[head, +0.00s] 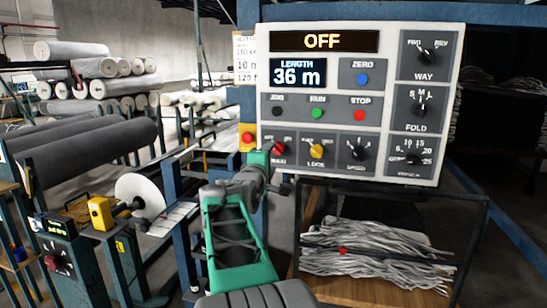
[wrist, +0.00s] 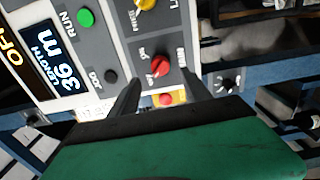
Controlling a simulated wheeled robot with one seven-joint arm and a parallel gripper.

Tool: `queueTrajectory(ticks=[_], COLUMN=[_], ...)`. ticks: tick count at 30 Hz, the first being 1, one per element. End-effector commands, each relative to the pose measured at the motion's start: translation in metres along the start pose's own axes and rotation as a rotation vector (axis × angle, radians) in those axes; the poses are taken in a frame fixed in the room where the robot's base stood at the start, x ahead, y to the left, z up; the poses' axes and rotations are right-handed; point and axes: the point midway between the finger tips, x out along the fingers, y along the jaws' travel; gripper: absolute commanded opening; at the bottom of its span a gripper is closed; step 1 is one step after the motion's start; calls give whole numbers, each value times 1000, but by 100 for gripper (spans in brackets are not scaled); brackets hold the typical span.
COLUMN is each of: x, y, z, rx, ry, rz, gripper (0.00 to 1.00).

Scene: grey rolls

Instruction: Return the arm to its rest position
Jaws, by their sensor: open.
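My arm with its green forearm (head: 232,245) reaches up from the bottom of the head view to the control panel (head: 390,75). My gripper (head: 270,168) is at the panel's lower left, by the red MAIN knob (head: 278,148). In the wrist view, my gripper (wrist: 159,80) has its two dark fingers apart, with nothing held between them. The red knob (wrist: 160,66) shows just beyond the fingertips, between them; whether they touch it I cannot tell. The panel's top display (head: 322,41) reads OFF and the length display (head: 298,74) reads 36 m.
A red button on a yellow box (head: 248,139) sits left of the panel. The yellow LOCK knob (head: 317,151) is right of the red one. Below is a shelf with pale crumpled material (head: 375,255). Dark grey rolls (head: 90,150) lie on the left, with a white disc (head: 140,196) nearer.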

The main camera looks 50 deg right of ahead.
Motion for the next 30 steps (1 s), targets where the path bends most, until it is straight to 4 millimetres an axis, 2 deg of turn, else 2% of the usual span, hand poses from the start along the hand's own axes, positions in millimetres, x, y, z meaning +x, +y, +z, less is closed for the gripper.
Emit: queueTrajectory(ticks=[13, 14, 17, 20, 21, 23, 24, 26, 27, 29, 30], x=[-6, -8, -32, -83, -110, -154, -185, -233, -266, -317, -350], y=[0, -1, -13, -41, -54, -76, -90, -110, -122, -140, -151], z=[-3, -7, -39, -89, -108, -131, -143, -155, -160, -160, -157], rx=[8, 21, 122, 285, 351, 434, 481, 536, 562, 588, 594], ry=[8, 18, 92, 194, 228, 260, 271, 271, 261, 228, 196], rz=[-8, -19, -117, -314, -410, -559, -659, -809, -907, -1051, -1141], gripper=[56, 56, 56, 56, 56, 56, 56, 56, 56, 56, 56])
